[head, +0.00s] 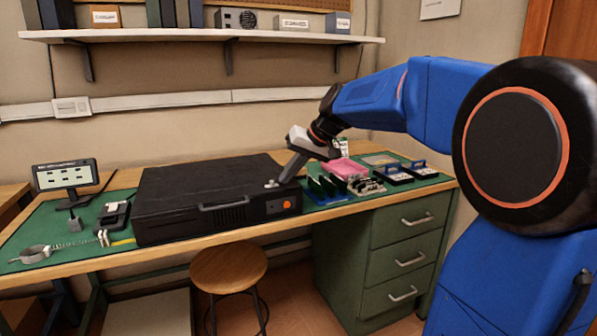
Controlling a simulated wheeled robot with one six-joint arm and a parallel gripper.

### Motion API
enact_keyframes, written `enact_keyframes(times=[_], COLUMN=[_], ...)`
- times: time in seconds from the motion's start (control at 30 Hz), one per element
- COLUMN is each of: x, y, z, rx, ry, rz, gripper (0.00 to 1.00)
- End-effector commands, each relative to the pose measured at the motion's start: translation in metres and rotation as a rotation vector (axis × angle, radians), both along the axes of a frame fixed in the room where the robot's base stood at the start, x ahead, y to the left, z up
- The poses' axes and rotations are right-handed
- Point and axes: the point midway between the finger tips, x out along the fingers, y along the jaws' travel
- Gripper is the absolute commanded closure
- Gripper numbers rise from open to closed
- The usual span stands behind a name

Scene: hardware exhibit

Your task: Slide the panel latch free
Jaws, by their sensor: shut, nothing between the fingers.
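A wide black case (205,195) lies flat on the green-matted workbench. Its front has a handle (224,204) and an orange button at the right end. A small light-coloured latch piece (271,184) sits on the top panel near the front right corner. My gripper (284,180) is shut, pointing down and to the left, with its tip right beside this latch piece. I cannot tell whether the tip touches it.
Right of the case are circuit boards (327,188), a pink tray (345,168) and blue-handled parts (396,174). Left are a small display (63,177) and a wrist strap (36,253). A stool (228,266) stands in front. A shelf (200,35) hangs above.

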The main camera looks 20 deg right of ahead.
Motion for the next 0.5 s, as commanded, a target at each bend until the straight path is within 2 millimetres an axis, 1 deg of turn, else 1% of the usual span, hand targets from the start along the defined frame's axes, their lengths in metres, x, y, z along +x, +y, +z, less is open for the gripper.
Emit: enact_keyframes(times=[0.03,0.2,0.5], x=[0.0008,0.0021,0.0024], y=[0.0046,0.0109,0.0117], z=[0.0001,0.0001,0.0001], rx=[0.0,0.0,0.0], ry=[0.0,0.001,0.001], rz=[0.002,0.001,0.0], gripper=[1.0,1.0,1.0])
